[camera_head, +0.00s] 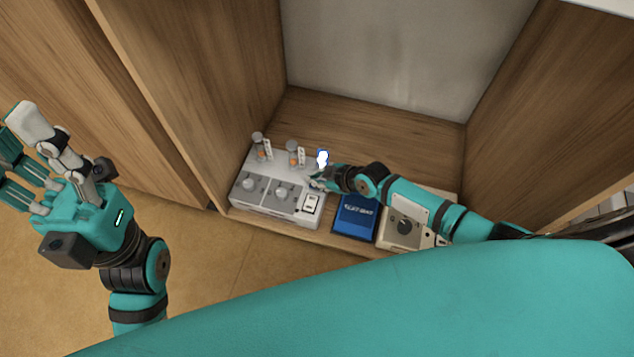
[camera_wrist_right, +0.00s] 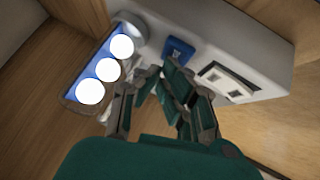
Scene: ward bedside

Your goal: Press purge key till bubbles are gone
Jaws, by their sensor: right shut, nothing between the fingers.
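A light grey device (camera_head: 262,180) stands on the shelf, with two dials and two upright clear cylinders (camera_head: 292,152) holding something orange. Any bubbles in them are too small to tell. In the right wrist view a blue key (camera_wrist_right: 178,49) sits on the device top, probably the purge key; the gripper hides it in the head view. My right gripper (camera_head: 316,182) is shut and empty over the device's right end. In the wrist view its fingertips (camera_wrist_right: 155,76) are close to the blue key; contact cannot be told. My left gripper (camera_head: 22,150) is open and empty, away at the left.
A lit lamp unit (camera_head: 322,159) with three white lights (camera_wrist_right: 107,69) stands behind the right gripper. A white switch panel (camera_head: 311,203) is at the device's front right. A blue box (camera_head: 354,215) and a beige device (camera_head: 402,231) stand to the right. Wooden walls enclose the shelf.

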